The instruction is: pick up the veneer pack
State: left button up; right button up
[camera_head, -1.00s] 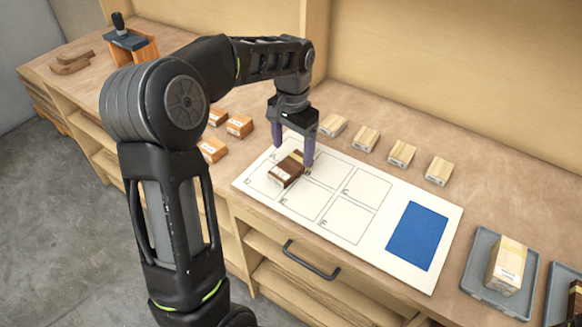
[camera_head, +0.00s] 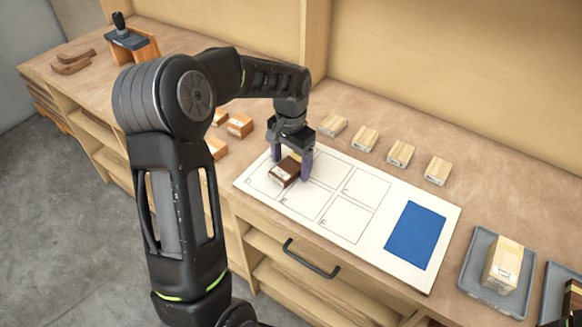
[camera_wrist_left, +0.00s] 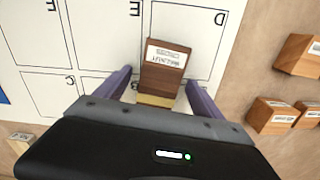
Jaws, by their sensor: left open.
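A dark brown veneer pack (camera_head: 285,171) with a white label lies on the white lettered board (camera_head: 376,248), in its left part. The pack also shows in the left wrist view (camera_wrist_left: 165,72), with a pale layer at its near end, close to the cell marked D. My left gripper (camera_head: 291,168) is open, with its purple fingers lowered on either side of the pack. In the left wrist view its fingers (camera_wrist_left: 158,90) stand apart, with gaps visible between them and the pack. My right gripper is not in view.
A blue patch (camera_head: 415,236) covers the board's right part. Several pale blocks (camera_head: 400,153) line its back edge, and orange-brown blocks (camera_head: 239,125) lie to its left. A grey tray (camera_head: 472,278) holding a pale block (camera_head: 503,264) stands at right.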

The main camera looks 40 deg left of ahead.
pick_arm(q)
jog(key=c, duration=1.5)
